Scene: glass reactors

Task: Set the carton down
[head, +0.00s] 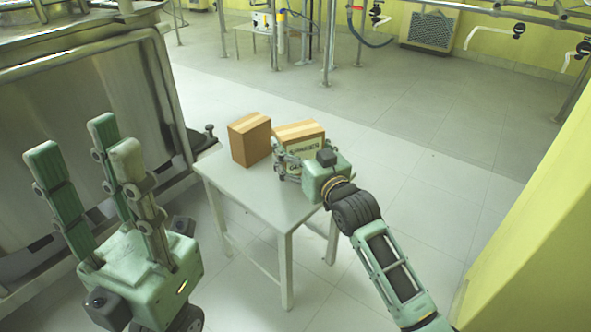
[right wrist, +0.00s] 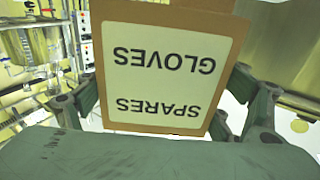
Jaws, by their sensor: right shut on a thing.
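A brown carton (head: 310,132) with a pale label is at the right part of the small grey table (head: 254,206). In the right wrist view the carton (right wrist: 165,128) fills the middle, and its label reads SPARES GLOVES upside down. My right gripper (head: 284,162) is shut on this carton, with fingers on both sides of it. The carton's underside is hidden, so I cannot tell whether it touches the table. My left gripper (head: 112,142) is open and empty at the left, its fingers pointing up, away from the table.
A second brown carton (head: 249,140) stands on the table just left of the held one. A large steel vessel (head: 110,100) is at the left. A yellow wall (head: 530,220) is at the right. The front part of the tabletop is clear.

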